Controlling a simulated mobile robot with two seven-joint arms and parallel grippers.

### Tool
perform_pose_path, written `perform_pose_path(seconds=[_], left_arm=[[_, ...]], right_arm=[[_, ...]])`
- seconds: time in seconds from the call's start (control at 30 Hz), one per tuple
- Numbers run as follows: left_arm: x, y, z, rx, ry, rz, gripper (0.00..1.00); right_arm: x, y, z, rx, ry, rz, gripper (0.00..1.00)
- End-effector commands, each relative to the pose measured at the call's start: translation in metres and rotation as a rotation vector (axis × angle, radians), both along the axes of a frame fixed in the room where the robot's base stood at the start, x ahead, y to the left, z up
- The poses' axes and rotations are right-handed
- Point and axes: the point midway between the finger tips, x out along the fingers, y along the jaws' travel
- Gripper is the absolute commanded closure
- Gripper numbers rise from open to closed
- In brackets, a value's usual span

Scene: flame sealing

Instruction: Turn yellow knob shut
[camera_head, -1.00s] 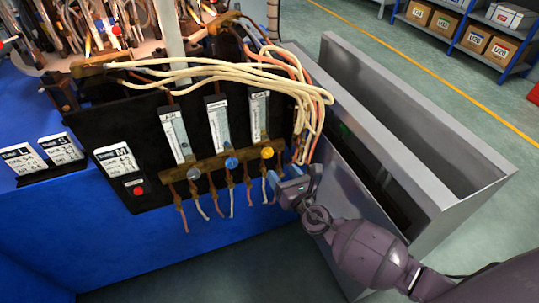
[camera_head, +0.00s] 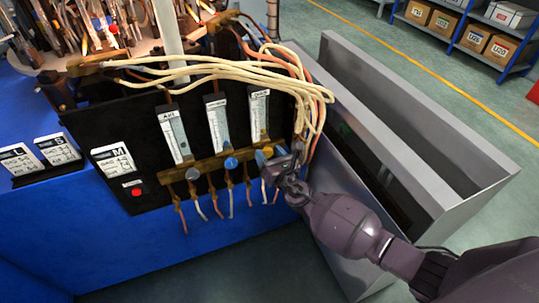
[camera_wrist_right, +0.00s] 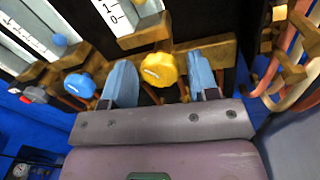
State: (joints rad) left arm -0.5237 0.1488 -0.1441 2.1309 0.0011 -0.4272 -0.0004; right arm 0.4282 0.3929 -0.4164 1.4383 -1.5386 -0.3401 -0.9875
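The yellow knob (camera_wrist_right: 158,69) sits on the brass manifold below the rightmost flow gauge. In the right wrist view it lies between the two blue fingertips of my right gripper (camera_wrist_right: 161,80), with a small gap on each side. In the head view my right gripper (camera_head: 275,160) is at the right end of the manifold (camera_head: 207,164), and the yellow knob (camera_head: 268,152) is partly hidden by it. My right gripper is open around the knob. My left gripper is not in view.
Hoses (camera_head: 310,100) hang close on the right of the gripper. A grey metal bin (camera_head: 440,150) stands right of the panel. A red button (camera_head: 137,192) is at lower left.

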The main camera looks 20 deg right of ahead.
Motion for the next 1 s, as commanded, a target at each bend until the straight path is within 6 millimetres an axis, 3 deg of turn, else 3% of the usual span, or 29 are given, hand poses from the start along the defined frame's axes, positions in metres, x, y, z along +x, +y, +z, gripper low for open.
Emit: perform_pose_path(seconds=[0.03, 0.27, 0.63, 1.0], left_arm=[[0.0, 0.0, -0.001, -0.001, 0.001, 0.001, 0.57], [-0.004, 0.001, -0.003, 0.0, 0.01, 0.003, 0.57], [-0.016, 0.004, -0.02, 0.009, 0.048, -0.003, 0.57], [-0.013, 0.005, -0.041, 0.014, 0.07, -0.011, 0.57]], right_arm=[[0.0, 0.0, 0.0, 0.0, 0.0, 0.0, 0.53], [0.0, 0.0, 0.0, 0.0, 0.0, 0.0, 0.86], [-0.002, 0.001, -0.006, 0.085, 0.009, 0.001, 0.86], [-0.002, 0.001, -0.009, 0.354, 0.02, 0.0, 0.86]])
